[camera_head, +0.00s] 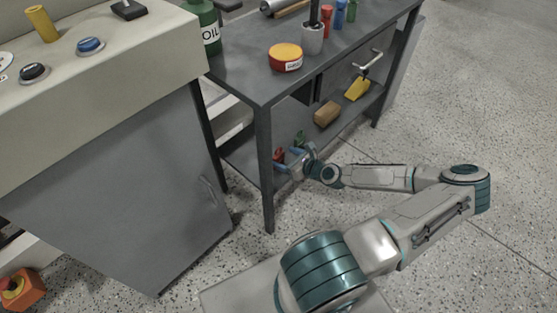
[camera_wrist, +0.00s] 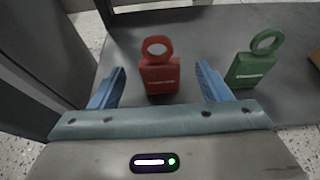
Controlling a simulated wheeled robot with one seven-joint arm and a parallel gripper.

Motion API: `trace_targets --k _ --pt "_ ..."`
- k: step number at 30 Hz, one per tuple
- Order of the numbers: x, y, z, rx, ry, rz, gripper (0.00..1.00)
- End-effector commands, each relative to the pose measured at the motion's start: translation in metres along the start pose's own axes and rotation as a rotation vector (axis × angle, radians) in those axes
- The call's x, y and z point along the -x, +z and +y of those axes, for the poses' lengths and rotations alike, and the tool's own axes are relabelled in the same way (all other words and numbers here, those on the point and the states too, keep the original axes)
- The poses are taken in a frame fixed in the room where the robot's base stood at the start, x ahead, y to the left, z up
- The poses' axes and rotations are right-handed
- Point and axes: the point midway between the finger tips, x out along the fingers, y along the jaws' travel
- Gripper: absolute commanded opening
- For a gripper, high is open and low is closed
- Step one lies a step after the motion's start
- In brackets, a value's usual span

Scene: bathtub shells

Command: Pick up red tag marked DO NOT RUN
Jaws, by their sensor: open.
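The red tag (camera_wrist: 160,76), with a ring-shaped top and a strip of lettering too small to read, is on the lower shelf of the dark workbench. In the wrist view it lies between the two blue fingers of my gripper (camera_wrist: 161,88), with a gap on each side. In the head view my gripper (camera_head: 289,160) reaches in at the lower shelf, and the red tag (camera_head: 279,154) shows small beside it. The gripper is open and holds nothing.
A similar green tag (camera_wrist: 250,66) is right of the red one, outside the fingers. The bench's front leg (camera_head: 266,175) is close to my gripper. A wooden block (camera_head: 327,114) and a yellow object (camera_head: 357,89) are farther along the shelf. A grey cabinet (camera_head: 130,190) is at left.

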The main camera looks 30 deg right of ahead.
Motion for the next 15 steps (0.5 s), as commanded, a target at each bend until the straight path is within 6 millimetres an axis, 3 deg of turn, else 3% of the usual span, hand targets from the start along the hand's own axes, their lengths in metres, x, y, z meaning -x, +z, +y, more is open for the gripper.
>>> trace_targets --k 9,15 --pt "-0.037 -0.002 0.001 0.003 0.002 0.001 0.71" --pt "-0.043 -0.001 0.001 0.001 0.000 0.000 0.71"
